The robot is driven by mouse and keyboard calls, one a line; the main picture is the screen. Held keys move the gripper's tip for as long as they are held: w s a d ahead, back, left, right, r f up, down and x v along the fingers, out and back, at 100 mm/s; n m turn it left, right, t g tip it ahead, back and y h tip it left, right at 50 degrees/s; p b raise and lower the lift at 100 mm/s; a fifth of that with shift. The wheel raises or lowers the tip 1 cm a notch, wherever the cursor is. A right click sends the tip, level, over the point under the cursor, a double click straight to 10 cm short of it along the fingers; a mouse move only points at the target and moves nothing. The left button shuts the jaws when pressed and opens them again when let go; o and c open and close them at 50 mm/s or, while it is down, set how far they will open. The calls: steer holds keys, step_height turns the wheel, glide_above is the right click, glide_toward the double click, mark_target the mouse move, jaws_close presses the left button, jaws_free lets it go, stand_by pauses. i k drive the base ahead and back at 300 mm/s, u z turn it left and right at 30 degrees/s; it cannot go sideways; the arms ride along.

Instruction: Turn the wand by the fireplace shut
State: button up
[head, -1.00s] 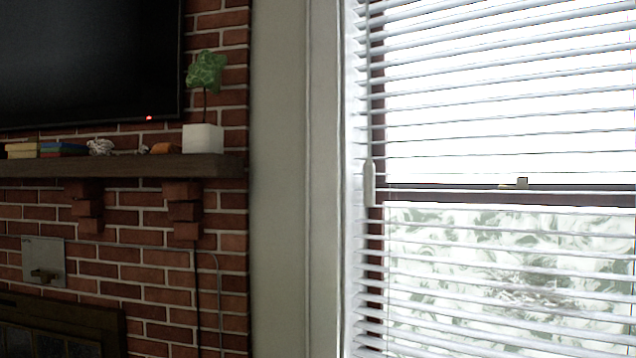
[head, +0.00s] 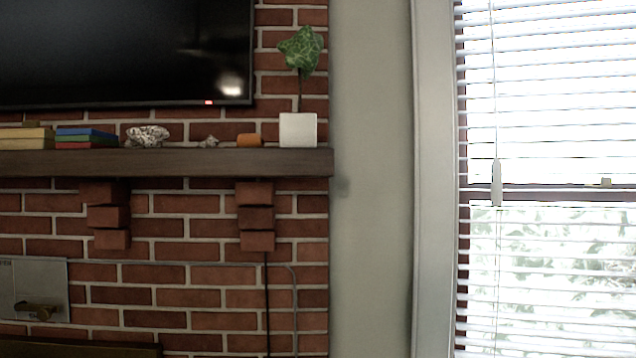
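The wand (head: 497,183) hangs in front of the left part of the white window blind (head: 560,110), at the right of the head view. It is a thin line with a thicker pale grip at about mid-height. The blind's slats are tilted open, with bright light and blurred foliage showing between them. My gripper is not in view, so its distance from the wand cannot be told.
A brick fireplace wall with a dark wooden mantel (head: 170,163) fills the left. On the mantel stand a potted plant (head: 298,130), books (head: 85,138) and small ornaments. A dark television (head: 120,50) hangs above. A bare wall strip (head: 370,180) separates bricks and window.

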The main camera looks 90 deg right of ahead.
mark_target(496, 166)
steer(key=i, duration=0.5)
steer(key=z, duration=3.75)
